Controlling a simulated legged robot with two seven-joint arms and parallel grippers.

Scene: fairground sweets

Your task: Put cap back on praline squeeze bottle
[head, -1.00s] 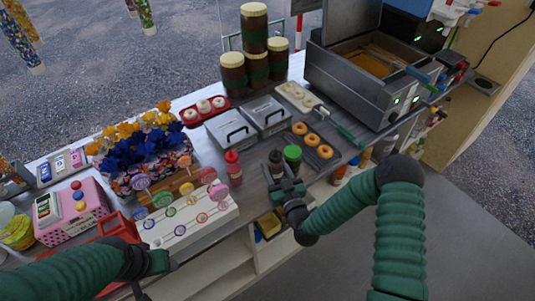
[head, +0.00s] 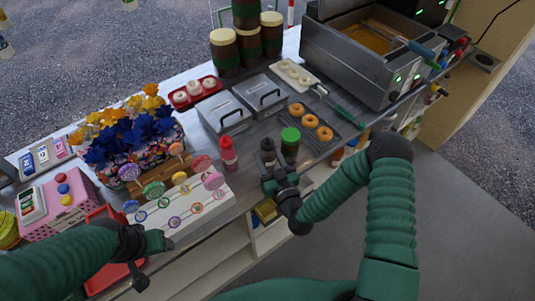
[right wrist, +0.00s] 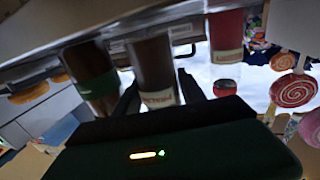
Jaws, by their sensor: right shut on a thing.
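A dark brown squeeze bottle (head: 267,147) stands on the counter between a red squeeze bottle (head: 228,152) and a green-topped brown bottle (head: 290,140). My right gripper (head: 276,180) is shut on the dark bottle from the front. In the right wrist view, which looks upside down, the dark bottle (right wrist: 155,65) is between the fingers. I see no loose cap. My left gripper (head: 160,242) is in front of the lollipop stand, apart from the bottles; its fingers are unclear.
The white lollipop stand (head: 200,207) is left of the bottles. A tray of doughnuts (head: 335,140) lies to their right. Lidded metal containers (head: 222,117) stand behind them. A fryer (head: 350,60) is at the back right. Little counter is free around the bottles.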

